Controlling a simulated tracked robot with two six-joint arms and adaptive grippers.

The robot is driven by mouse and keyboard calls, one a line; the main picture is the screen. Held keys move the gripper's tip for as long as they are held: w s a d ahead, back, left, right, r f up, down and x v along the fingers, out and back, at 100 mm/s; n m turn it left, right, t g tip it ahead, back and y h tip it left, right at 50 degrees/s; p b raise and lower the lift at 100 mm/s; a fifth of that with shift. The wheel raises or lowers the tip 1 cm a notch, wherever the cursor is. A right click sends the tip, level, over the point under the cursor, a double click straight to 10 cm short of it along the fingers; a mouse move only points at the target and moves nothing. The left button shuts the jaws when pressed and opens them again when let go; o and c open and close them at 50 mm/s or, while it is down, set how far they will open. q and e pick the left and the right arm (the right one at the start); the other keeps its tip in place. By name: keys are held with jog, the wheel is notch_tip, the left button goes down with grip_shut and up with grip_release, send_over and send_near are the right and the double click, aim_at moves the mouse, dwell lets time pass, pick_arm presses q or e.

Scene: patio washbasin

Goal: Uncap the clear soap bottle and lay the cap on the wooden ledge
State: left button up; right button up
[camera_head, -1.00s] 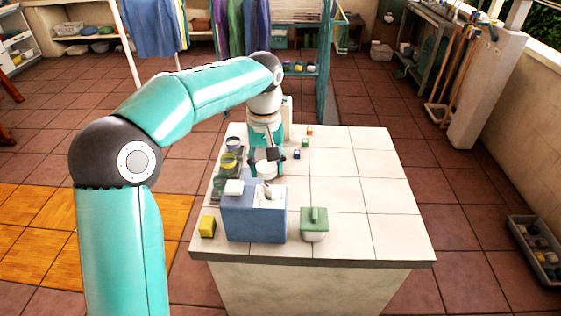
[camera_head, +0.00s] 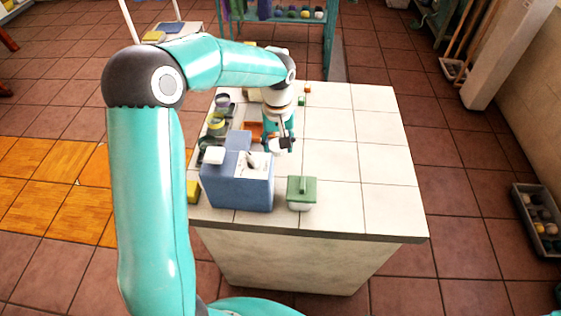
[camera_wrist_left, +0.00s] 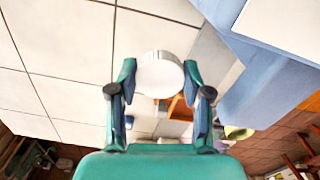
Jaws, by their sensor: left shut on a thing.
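My left gripper (camera_head: 279,143) reaches down over the tiled counter, behind the blue box. It is shut on a white round piece (camera_wrist_left: 160,72) that looks like the cap; its broad pale face shows between the two fingers in the left wrist view. An orange-brown wooden piece (camera_head: 254,131), perhaps the ledge, lies just left of the gripper; part of it also shows beyond the white piece in the wrist view (camera_wrist_left: 180,108). I cannot make out the clear soap bottle, nor whether it is under the white piece. My right gripper is not in view.
A blue box (camera_head: 237,186) with white things on top stands in front of the gripper. A green-lidded container (camera_head: 301,192) is to its right, and a yellow block (camera_head: 193,191) to its left. The counter's right side (camera_head: 365,150) is clear.

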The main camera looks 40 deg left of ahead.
aim_at(278, 168)
pick_arm(q)
jog(key=shift+f, duration=3.65)
jog(key=o, duration=0.8)
jog(key=shift+f, duration=0.15)
jog(key=o, duration=0.5)
